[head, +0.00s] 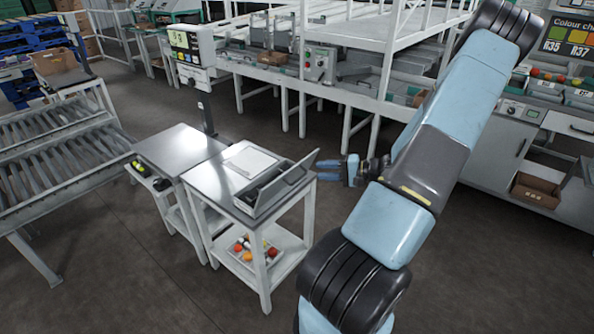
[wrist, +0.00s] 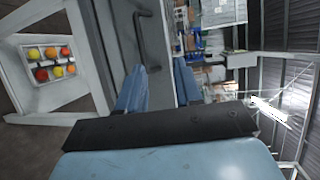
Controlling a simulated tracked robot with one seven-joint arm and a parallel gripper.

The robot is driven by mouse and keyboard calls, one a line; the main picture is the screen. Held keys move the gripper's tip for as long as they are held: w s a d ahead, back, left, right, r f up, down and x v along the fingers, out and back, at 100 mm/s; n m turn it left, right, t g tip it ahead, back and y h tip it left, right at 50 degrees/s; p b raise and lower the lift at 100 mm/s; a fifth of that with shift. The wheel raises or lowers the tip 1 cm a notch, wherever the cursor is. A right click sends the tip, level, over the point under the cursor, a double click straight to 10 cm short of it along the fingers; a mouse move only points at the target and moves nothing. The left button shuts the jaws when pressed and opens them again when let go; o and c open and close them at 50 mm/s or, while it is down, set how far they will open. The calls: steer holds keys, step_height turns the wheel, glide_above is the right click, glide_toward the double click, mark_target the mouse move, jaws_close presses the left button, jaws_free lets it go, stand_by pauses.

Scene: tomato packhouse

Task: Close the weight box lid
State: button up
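The weight box (head: 247,203) stands on the right-hand small metal table, with its dark inside showing. Its grey lid (head: 290,186) is open and stands up, leaning to the right. My gripper (head: 322,170) is just right of the lid, at about the height of its upper part. In the wrist view, my gripper's two blue fingers (wrist: 158,75) are apart, with nothing clearly held between them. The lid's grey panel (wrist: 110,50) fills the middle of that view, and a dark bar handle (wrist: 144,40) shows beyond the fingers. I cannot tell whether a finger touches the lid.
A pale flat plate (head: 250,161) lies beside the box. A tray of tomatoes (head: 252,250) sits on the lower shelf. A scale display (head: 187,45) stands behind a second table (head: 180,148) to the left. A roller conveyor (head: 60,150) is further left. Floor is clear in front.

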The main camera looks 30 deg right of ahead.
mark_target(294, 170)
steer(key=x, duration=0.9)
steer(key=shift+s+a, duration=0.25)
steer(key=shift+a, duration=0.05)
steer(key=shift+w+a+f, duration=0.3)
steer(key=shift+w+a, duration=0.05)
steer(key=shift+w, duration=0.2)
steer(key=shift+w+a+f, duration=0.25)
steer(key=shift+w+a, duration=0.05)
steer(key=shift+w, duration=0.25)
steer(key=shift+s+d+r, duration=0.1)
steer(key=shift+s+d, duration=0.05)
steer(key=shift+d, duration=0.1)
steer(key=shift+s+d+r, duration=0.2)
steer(key=shift+s+r, duration=0.2)
steer(key=shift+s, duration=0.1)
steer(key=shift+w+f, duration=0.2)
steer(key=shift+w, duration=0.05)
steer(key=shift+c, duration=1.1)
steer(key=shift+d+r, duration=0.1)
jaws_close()
steer(key=shift+o, duration=1.1)
jaws_free()
